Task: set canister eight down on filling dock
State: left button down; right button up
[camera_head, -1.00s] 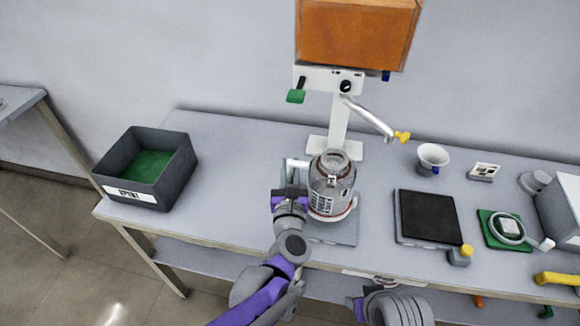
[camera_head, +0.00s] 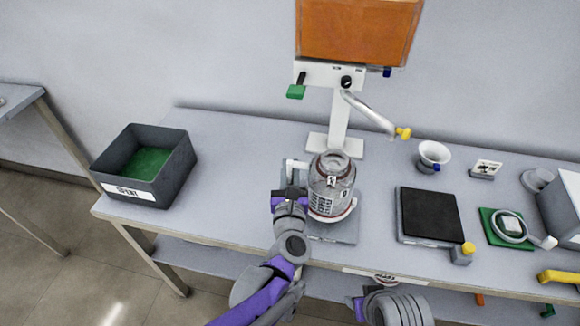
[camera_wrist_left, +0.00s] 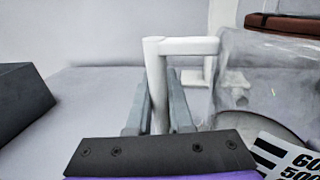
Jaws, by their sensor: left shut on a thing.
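Canister eight, a clear jar (camera_head: 325,190) with a red-brown rim, a printed scale and a white handle, stands upright over the grey plate that looks like the filling dock (camera_head: 345,233). I cannot tell whether its base touches the plate. Its number is too small to read. My left gripper (camera_head: 289,197) is shut on the white handle, on the jar's left side. The left wrist view shows the handle (camera_wrist_left: 157,85) between the two fingers, with the clear wall (camera_wrist_left: 260,85) to the right. Only part of my right arm shows at the bottom edge; its gripper is not visible.
A white pump stand (camera_head: 339,120) with an orange tank (camera_head: 355,30) and a yellow-tipped spout (camera_head: 375,115) rises behind. A dark bin (camera_head: 175,180) stands left. A black-topped plate (camera_head: 430,215), white cup (camera_head: 433,156) and green pad (camera_head: 490,225) lie right. The table between bin and canister is clear.

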pick_arm(q)
jog(key=shift+f+b, duration=0.5)
jog(key=shift+f, duration=0.3)
jog(key=c, duration=0.7)
grip_release()
jog(key=shift+c, duration=0.2)
jog(key=shift+s, duration=0.15)
jog(key=s, duration=0.7)
jog(key=s+a+p, duration=0.1)
jog(key=s, duration=0.2)
jog(key=shift+s, duration=0.25)
